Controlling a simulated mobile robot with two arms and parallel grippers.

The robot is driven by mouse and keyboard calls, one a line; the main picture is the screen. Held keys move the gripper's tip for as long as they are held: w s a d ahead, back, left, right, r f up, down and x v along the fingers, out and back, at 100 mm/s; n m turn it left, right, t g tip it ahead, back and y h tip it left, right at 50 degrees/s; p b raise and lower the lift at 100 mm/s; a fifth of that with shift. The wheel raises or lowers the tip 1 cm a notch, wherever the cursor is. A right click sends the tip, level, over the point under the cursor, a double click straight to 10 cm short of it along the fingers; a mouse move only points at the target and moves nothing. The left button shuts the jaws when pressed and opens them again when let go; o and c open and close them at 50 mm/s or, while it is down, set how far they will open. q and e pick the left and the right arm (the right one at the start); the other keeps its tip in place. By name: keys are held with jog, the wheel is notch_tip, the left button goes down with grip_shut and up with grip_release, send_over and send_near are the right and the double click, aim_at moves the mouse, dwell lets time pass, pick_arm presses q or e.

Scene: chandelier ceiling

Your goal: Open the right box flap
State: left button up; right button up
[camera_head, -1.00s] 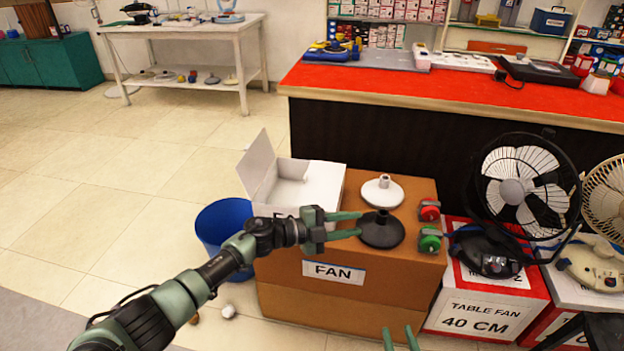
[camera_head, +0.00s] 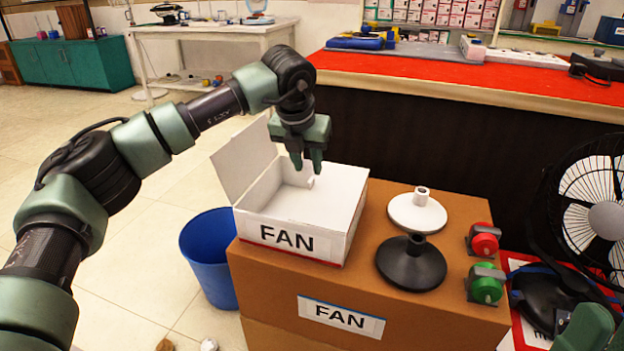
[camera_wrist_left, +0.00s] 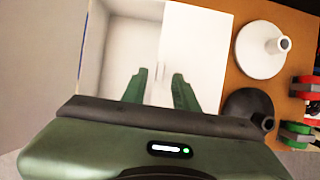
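The white FAN box (camera_head: 290,240) sits on a larger brown carton. Its left flap (camera_head: 245,160) stands up, tilted outward to the left. The right flap (camera_head: 325,205) lies nearly flat over the right part of the box; it also shows in the left wrist view (camera_wrist_left: 200,50). The left part of the box is uncovered. My left gripper (camera_head: 307,168) points down over the box, near the right flap's inner edge. Green parts of my right arm show at the bottom right.
The brown FAN carton (camera_head: 400,325) also bears a white stand base (camera_head: 415,215), a black one (camera_head: 410,265), and red (camera_head: 483,240) and green (camera_head: 486,285) parts. A blue bin (camera_head: 208,265) stands left. A red-topped counter (camera_head: 450,80) is behind.

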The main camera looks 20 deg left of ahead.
aim_at(311, 178)
pick_arm(q)
jog(key=b+x, duration=0.1)
jog(key=x, duration=0.3)
jog(key=shift+w+f, duration=0.1)
jog(key=shift+f, duration=0.1)
grip_shut()
dwell(1.2)
